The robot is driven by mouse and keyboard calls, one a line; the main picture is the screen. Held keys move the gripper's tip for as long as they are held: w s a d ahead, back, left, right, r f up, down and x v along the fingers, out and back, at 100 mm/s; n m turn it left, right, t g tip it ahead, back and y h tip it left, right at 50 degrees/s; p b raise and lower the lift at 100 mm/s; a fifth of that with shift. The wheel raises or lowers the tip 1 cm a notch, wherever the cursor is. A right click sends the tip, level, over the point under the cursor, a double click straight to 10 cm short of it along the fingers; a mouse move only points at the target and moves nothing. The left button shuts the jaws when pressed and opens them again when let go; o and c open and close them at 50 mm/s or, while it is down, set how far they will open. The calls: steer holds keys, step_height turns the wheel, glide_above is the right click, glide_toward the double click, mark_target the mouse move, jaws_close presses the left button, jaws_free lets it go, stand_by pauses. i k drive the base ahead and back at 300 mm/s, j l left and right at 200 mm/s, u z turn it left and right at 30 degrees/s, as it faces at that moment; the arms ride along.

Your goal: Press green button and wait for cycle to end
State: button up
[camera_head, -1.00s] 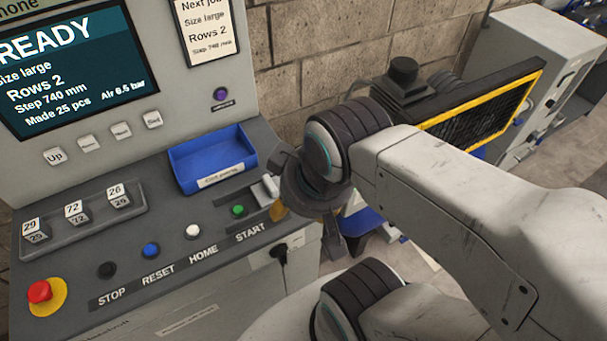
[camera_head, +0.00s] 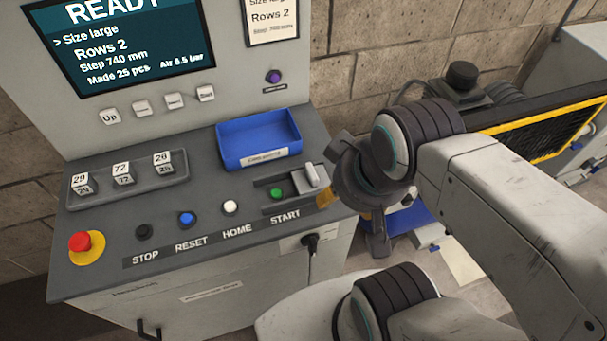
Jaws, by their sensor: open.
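The green button (camera_head: 277,194) sits on the sloping control panel above the START label, right of the white HOME button (camera_head: 230,207). A grey lever or flap (camera_head: 311,178) stands at its right. The screen (camera_head: 130,42) reads READY, Size large, Rows 2, Step 740 mm, Made 25 pcs and Air 6.5 bar. My gripper (camera_head: 352,205) is at the panel's right edge, right of the green button and apart from it. It is open and I see nothing in it; my arm hides part of it.
The blue RESET button (camera_head: 186,219), black STOP button (camera_head: 143,232) and red emergency stop (camera_head: 79,241) lie left along the panel. A blue tray (camera_head: 258,140) stands behind the buttons. A yellow-framed mesh guard (camera_head: 540,130) is at the right, before a block wall.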

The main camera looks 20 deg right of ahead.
mark_target(276, 193)
steer(key=k+u, duration=0.25)
steer(key=k, duration=0.45)
steer(key=k+j+u, duration=0.25)
steer(key=k, duration=0.4)
steer(key=k+l, duration=0.05)
